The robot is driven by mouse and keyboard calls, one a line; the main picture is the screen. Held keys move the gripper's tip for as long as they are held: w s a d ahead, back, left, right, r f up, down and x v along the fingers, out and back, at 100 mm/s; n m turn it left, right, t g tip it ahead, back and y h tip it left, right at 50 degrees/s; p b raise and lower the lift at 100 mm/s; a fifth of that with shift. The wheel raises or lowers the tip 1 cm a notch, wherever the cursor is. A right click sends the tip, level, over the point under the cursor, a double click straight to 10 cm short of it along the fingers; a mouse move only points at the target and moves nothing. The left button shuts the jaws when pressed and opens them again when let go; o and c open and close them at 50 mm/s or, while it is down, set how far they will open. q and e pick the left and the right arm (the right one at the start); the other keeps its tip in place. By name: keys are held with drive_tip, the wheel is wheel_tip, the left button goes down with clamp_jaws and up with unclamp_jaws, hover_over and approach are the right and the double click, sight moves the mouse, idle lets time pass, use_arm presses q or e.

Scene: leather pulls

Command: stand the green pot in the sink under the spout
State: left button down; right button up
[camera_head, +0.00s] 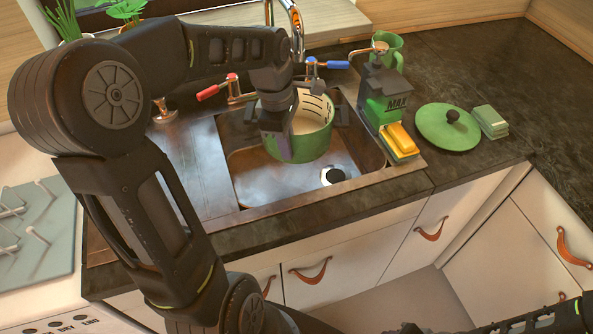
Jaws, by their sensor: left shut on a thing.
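I cannot tell whether the pot's base touches the basin floor. The drain (333,177) shows in front of the pot. My right arm crosses the bottom right corner, its gripper too cut off to read.
The tap has a red handle (208,93) and a blue handle (337,64).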

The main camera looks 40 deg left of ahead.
sight(288, 162)
use_arm(q)
wheel_tip(288, 162, down, 5)
drive_tip(key=shift+s+d+f+b, duration=0.15)
drive_tip(key=shift+b, duration=1)
drive_tip(key=shift+d, duration=0.1)
wheel_tip(288, 162, down, 6)
drive_tip(key=shift+f, duration=0.1)
wheel_tip(288, 162, down, 3)
drive_tip(key=shift+s+r+p, duration=0.1)
drive_tip(key=shift+p, duration=0.2)
drive_tip(key=shift+f, duration=0.5)
